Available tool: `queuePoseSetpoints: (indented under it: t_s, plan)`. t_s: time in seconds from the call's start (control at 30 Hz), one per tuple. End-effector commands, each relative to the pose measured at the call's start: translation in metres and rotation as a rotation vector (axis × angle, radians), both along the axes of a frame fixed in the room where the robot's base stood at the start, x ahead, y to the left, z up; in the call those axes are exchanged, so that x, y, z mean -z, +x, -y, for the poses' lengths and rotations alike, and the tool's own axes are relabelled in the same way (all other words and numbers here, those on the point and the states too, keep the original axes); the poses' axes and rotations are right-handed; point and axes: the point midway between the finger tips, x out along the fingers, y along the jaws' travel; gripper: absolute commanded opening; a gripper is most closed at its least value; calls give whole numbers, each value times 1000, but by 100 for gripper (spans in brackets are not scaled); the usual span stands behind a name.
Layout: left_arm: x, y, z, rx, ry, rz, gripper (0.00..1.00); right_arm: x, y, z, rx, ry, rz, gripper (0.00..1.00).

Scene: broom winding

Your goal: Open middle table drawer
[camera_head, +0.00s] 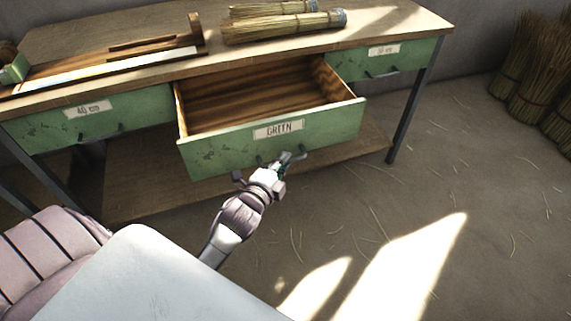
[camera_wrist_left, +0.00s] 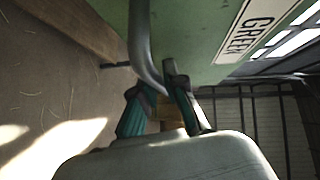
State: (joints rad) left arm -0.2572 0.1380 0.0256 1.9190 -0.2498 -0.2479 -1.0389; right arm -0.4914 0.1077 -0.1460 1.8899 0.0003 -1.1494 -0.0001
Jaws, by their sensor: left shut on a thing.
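The middle drawer (camera_head: 222,151) has a worn green front with a label reading GREEN. It stands well out from the table (camera_head: 272,50), and its bare wooden inside shows empty. My left gripper (camera_head: 284,164) is at the lower middle of the drawer front, shut on the drawer's dark handle. In the left wrist view the handle (camera_wrist_left: 146,50) runs down to the fingers of my left gripper (camera_wrist_left: 160,104), close to the green front. The fingers hide part of the handle. My right gripper is not in view.
Closed drawers flank it at left (camera_head: 92,121) and right (camera_head: 385,62). Bundles of straw (camera_head: 280,25) and a long wooden fixture (camera_head: 110,62) lie on the tabletop. More straw bundles (camera_head: 540,75) stand by the wall. The floor to the right is mostly clear, with scattered straws.

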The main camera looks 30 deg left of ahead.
Motion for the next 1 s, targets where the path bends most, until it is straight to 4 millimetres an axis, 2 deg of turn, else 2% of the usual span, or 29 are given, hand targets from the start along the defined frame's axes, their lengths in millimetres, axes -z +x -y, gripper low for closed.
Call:
queuePoseSetpoints:
  t_s: [0.27,0.3,0.43,0.77,0.87,1.0]
  plan:
    - [1,0,-1,-2,0,-2,0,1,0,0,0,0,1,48]
    - [1,0,-1,-2,0,-2,18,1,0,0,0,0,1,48]
    - [1,0,-1,-1,0,-1,37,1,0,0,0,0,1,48]
    - [1,-2,0,-1,-1,-1,37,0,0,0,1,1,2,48]
    - [0,-12,1,-1,-1,-2,37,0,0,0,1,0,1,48]
    - [-3,-38,2,0,0,-4,37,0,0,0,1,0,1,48]
